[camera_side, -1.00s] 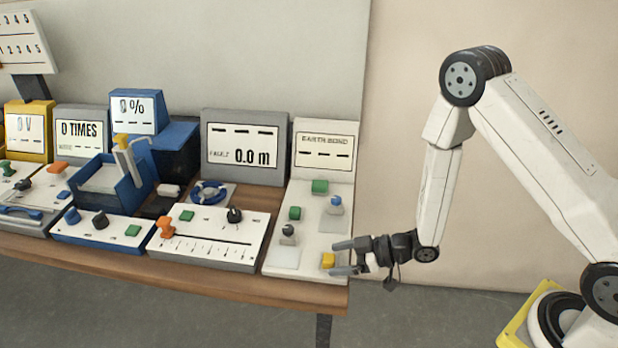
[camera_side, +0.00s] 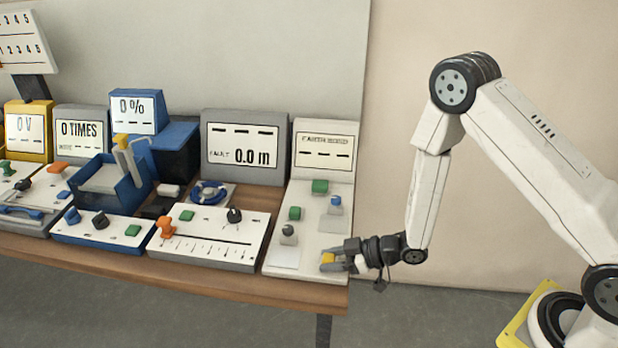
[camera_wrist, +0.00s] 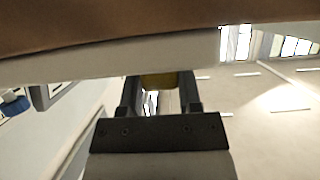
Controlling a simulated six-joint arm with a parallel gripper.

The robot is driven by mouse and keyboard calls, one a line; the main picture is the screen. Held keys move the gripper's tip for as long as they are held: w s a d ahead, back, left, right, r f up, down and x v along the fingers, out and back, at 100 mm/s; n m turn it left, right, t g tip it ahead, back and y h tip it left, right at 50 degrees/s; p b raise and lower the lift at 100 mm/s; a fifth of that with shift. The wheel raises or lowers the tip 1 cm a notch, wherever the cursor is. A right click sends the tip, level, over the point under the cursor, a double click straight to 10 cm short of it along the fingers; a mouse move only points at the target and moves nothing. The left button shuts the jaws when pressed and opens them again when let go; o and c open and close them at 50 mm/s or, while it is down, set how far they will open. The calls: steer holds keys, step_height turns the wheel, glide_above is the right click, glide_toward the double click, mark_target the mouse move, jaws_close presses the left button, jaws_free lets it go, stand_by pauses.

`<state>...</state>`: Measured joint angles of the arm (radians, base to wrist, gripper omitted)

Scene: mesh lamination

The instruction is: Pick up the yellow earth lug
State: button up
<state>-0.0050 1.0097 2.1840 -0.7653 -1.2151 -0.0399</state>
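The yellow earth lug (camera_side: 328,258) is a small block at the front right of the white earth bond panel (camera_side: 310,268). My gripper (camera_side: 335,259) reaches in from the right, low over the panel, with its two fingers apart and one on each side of the lug. In the wrist view the lug (camera_wrist: 158,80) shows between the fingertips (camera_wrist: 159,88), partly covered by the pale edge above it. I see no clear gap between lug and fingers there, but no clear grip either. The lug appears to be still on the panel.
The panel also bears a green block (camera_side: 320,187), a blue-topped knob (camera_side: 335,204) and a grey knob (camera_side: 288,233). The fault display unit (camera_side: 243,148) and slider panel (camera_side: 210,238) stand to the left.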

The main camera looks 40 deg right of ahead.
mark_target(331, 257)
jaws_close()
steer(key=shift+r, duration=0.1)
steer(key=shift+r, duration=4.9)
